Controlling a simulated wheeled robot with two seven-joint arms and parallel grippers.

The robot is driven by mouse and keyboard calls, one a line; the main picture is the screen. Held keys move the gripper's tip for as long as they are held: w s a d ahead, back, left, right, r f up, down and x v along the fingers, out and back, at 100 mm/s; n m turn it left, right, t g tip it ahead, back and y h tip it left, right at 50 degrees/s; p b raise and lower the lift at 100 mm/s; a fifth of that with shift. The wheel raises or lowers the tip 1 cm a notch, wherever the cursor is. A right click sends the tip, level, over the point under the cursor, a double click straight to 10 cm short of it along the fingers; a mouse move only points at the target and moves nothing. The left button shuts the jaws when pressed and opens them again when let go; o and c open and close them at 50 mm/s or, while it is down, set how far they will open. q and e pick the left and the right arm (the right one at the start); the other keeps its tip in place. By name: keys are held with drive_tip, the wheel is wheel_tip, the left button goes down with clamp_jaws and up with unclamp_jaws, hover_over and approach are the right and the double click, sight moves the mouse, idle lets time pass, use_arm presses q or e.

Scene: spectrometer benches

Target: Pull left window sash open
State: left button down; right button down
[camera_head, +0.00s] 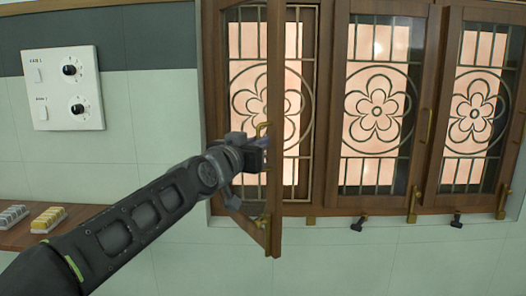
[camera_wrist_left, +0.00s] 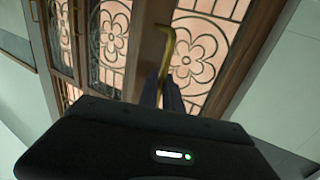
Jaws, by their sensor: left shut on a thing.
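The left window sash (camera_head: 275,105) is a brown wooden frame with a dark flower lattice. It stands swung out from the window frame, its edge toward me in the head view. Its brass handle (camera_head: 262,128) is on the near stile. My left gripper (camera_head: 262,146) is at this handle and shut on it. In the left wrist view, the fingers (camera_wrist_left: 172,98) close at the lower end of the brass handle (camera_wrist_left: 166,58). The fingertips' exact contact is partly hidden. My right gripper is in neither view.
Other sashes with flower lattices, a middle one (camera_head: 378,110) and a right one (camera_head: 478,110), stand to the right. A white switch panel (camera_head: 62,88) is on the wall at left. A wooden shelf (camera_head: 20,236) with small blocks lies below it.

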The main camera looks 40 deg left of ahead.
use_arm(q)
drive_tip(key=s+a+h+b, duration=0.1)
drive_tip(key=s+a+b, duration=0.5)
drive_tip(key=s+b, duration=0.2)
drive_tip(key=shift+s+r+m, duration=0.2)
drive_tip(key=shift+s+m, duration=0.1)
idle(0.3)
drive_tip(key=c, duration=1.8)
unclamp_jaws()
drive_tip(key=shift+f, duration=0.1)
